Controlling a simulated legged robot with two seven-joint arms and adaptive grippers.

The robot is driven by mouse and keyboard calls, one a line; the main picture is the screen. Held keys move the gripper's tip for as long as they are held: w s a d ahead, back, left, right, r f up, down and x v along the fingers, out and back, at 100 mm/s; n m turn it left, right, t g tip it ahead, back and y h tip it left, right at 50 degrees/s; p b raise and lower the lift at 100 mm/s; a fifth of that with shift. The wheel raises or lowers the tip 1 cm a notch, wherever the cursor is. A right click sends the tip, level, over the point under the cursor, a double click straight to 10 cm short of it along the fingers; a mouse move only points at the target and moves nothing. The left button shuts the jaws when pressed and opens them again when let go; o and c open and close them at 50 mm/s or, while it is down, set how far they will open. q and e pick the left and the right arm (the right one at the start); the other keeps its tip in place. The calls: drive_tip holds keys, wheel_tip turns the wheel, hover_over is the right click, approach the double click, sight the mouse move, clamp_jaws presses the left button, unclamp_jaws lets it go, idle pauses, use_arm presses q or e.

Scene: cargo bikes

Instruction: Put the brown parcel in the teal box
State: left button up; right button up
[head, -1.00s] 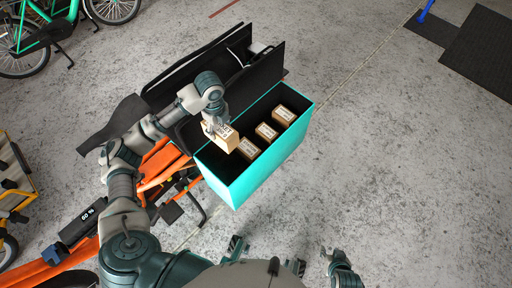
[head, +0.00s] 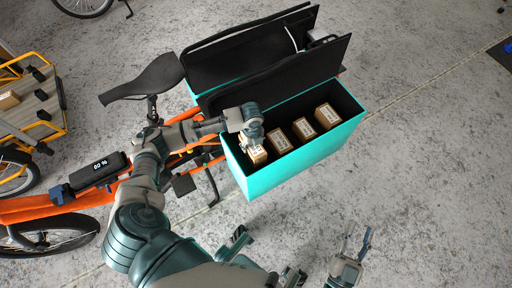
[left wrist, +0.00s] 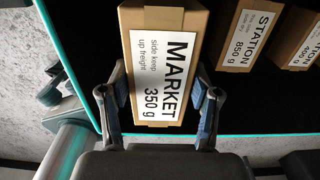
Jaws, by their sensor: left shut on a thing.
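The brown parcel (head: 259,156) has a white label reading MARKET 350 g in the left wrist view (left wrist: 160,60). My left gripper (head: 252,141) is shut on it, with a finger on each side in the left wrist view (left wrist: 160,105). The parcel is at the left end of the teal box (head: 290,170), inside its rim as seen from above. Whether it touches the floor of the box is hidden. My right gripper (head: 356,243) is open and empty, low in the head view, apart from the box.
Three other labelled parcels (head: 281,140) stand in a row in the box, right of the held one. A black lid (head: 270,65) stands open behind. The orange bike (head: 40,208) is left; a yellow-framed cargo bike (head: 40,120) lies beyond.

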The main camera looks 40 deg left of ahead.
use_arm(q)
drive_tip(key=shift+a+f, duration=0.15)
drive_tip(key=shift+f, duration=0.25)
wheel_tip(320, 180, down, 3)
drive_tip(key=shift+s+a+f+b, duration=0.1)
drive_tip(key=shift+a+b, duration=0.05)
drive_tip(key=shift+b, duration=0.55)
drive_tip(key=shift+f, duration=0.3)
drive_tip(key=shift+d+r, duration=0.15)
drive_tip(key=shift+d, duration=0.05)
use_arm(e)
drive_tip(key=s+r+t, duration=0.2)
drive_tip(key=r+t, duration=0.1)
drive_tip(key=shift+s+r+m, duration=0.1)
drive_tip(key=shift+r+m, duration=0.2)
use_arm(q)
drive_tip(key=shift+a+f, duration=0.1)
drive_tip(key=shift+f, duration=0.55)
use_arm(e)
drive_tip(key=shift+w+a+f, duration=0.1)
drive_tip(key=shift+w+a, duration=0.05)
drive_tip(key=shift+w, duration=0.05)
use_arm(q)
drive_tip(key=o, duration=1.6)
